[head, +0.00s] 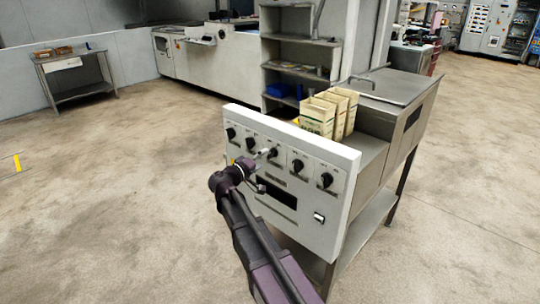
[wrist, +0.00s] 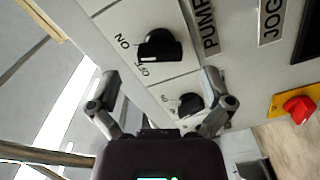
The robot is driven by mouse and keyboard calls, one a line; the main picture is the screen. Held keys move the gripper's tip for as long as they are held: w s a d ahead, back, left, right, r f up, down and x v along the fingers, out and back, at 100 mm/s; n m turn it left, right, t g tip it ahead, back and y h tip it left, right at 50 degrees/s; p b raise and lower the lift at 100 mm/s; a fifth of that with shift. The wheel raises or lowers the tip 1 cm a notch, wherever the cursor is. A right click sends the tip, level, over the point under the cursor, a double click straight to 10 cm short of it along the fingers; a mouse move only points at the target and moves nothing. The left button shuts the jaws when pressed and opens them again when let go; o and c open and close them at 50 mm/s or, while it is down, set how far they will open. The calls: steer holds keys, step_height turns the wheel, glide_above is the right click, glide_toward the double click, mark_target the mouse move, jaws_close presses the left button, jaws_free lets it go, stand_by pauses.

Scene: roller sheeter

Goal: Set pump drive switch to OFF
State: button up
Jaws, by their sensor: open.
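The white control panel (head: 300,150) carries a row of black rotary switches. In the wrist view, one black switch (wrist: 158,47) has ON and OFF lettering beside it and a partly cut-off label (wrist: 208,22) reading "PUMP". Which of its marks it points to is hard to tell. My gripper (wrist: 160,84) is open and empty, with its fingers spread on either side of the view below this switch. In the head view my gripper (head: 262,156) is in front of the panel, close to the middle switch (head: 273,153), and partly hides the panel's left half.
A second black switch (wrist: 190,103) shows near my right finger. A red knob on a yellow plate (wrist: 298,108) and a "JOG" label (wrist: 271,20) lie to the right. Cream cartons (head: 325,112) stand behind the panel.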

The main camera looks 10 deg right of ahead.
mark_target(269, 155)
steer(key=shift+x, duration=1.95)
steer(key=shift+c, duration=0.2)
steer(key=c, duration=1.1)
